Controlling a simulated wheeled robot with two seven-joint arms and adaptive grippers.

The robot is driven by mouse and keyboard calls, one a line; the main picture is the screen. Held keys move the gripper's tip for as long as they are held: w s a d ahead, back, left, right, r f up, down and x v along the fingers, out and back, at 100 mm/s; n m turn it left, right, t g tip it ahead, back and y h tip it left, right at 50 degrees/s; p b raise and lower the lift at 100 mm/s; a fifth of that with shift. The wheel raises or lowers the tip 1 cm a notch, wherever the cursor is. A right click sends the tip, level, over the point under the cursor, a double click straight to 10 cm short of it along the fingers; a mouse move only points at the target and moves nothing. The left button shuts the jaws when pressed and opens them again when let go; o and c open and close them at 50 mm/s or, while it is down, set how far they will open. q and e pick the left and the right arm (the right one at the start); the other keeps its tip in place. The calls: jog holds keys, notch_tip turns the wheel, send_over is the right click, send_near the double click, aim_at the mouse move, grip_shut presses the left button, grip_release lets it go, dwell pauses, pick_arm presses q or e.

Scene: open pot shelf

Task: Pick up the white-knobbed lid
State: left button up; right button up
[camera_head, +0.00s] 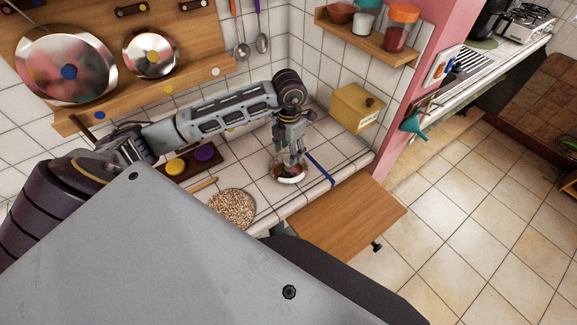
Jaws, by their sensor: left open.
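A small round shiny lid-like piece (291,180) with a pale rim lies on the white tiled counter, right below my left gripper. Its knob is hidden by the fingers, so I cannot tell its colour. My left gripper (291,158) points down over it with open fingers; I cannot tell whether they touch it. On the wooden wall rack, a large metal lid (92,58) shows a blue knob and a smaller lid (137,47) a yellow knob. A white dot (215,71) marks the rack's ledge, with no lid above it. My right gripper is out of view.
A speckled round mat (232,207) lies left of the lid-like piece. A dark tray (187,176) holds a yellow and a purple round piece. A blue strip (320,168) crosses the counter on the right. A yellow box (352,112) stands behind, and a wooden board (350,222) juts out in front.

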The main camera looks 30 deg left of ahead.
aim_at(288, 159)
pick_arm(q)
jog(key=shift+a+f+p, duration=0.1)
jog(key=shift+f+p, duration=0.4)
jog(key=shift+f, duration=1.5)
grip_shut()
